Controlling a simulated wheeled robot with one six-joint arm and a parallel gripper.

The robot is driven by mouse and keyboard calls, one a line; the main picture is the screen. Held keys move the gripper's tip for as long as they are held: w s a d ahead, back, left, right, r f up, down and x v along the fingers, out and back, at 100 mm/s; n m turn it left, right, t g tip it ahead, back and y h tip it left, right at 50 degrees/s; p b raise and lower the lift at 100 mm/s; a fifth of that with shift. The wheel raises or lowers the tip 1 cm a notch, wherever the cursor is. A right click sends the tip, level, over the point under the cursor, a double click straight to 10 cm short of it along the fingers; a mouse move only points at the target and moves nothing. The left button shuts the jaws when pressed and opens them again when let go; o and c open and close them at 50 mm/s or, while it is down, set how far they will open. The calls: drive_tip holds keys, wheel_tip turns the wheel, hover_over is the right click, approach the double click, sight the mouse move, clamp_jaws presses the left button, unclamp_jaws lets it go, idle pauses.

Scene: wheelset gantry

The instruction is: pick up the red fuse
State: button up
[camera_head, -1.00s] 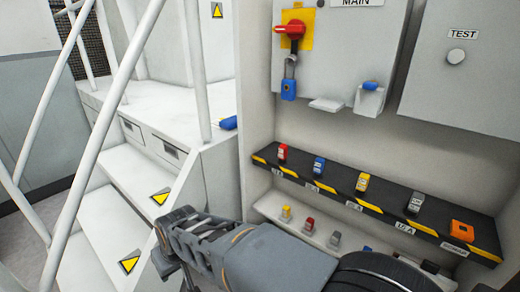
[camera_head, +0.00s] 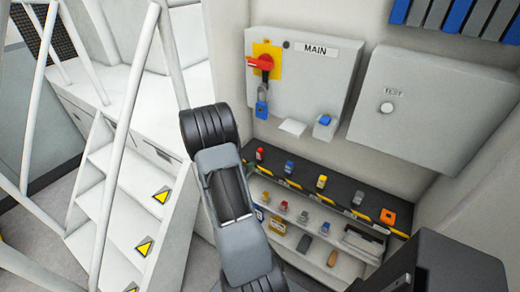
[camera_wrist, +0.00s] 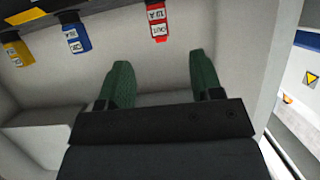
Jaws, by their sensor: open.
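The red fuse (camera_head: 260,154) stands at the left end of the black shelf in the head view, left of a blue fuse (camera_head: 289,167) and a yellow fuse (camera_head: 321,182). In the wrist view, which looks turned over, a red fuse (camera_wrist: 157,20) with a white label shows at the top edge, partly cut off. My gripper (camera_wrist: 160,66) is open there, its two green fingers apart and nothing between them. The red fuse lies beyond the fingertips, roughly in line with the gap. In the head view my arm hides the gripper.
A lower white shelf holds more small fuses, including another red one (camera_head: 284,206). A grey fuse (camera_head: 358,198) and an orange block (camera_head: 388,216) stand farther right on the black shelf. The MAIN cabinet (camera_head: 308,85) hangs above. White stairs and rails (camera_head: 120,190) are at left.

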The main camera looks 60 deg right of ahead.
sight(258, 156)
drive_tip(key=x, duration=0.7)
drive_tip(key=shift+s+d+f, duration=0.1)
drive_tip(key=shift+s+d, duration=0.1)
drive_tip(key=shift+d, duration=0.1)
drive_tip(key=shift+r+p+x, duration=0.1)
drive_tip(key=shift+p+x, duration=0.15)
drive_tip(key=shift+x, duration=1.1)
drive_tip(key=shift+r+p+x, duration=0.15)
drive_tip(key=shift+p+x, duration=0.05)
drive_tip(key=shift+x, duration=1.2)
drive_tip(key=shift+d, duration=0.1)
drive_tip(key=shift+c, duration=0.4)
drive_tip(key=c, duration=0.9)
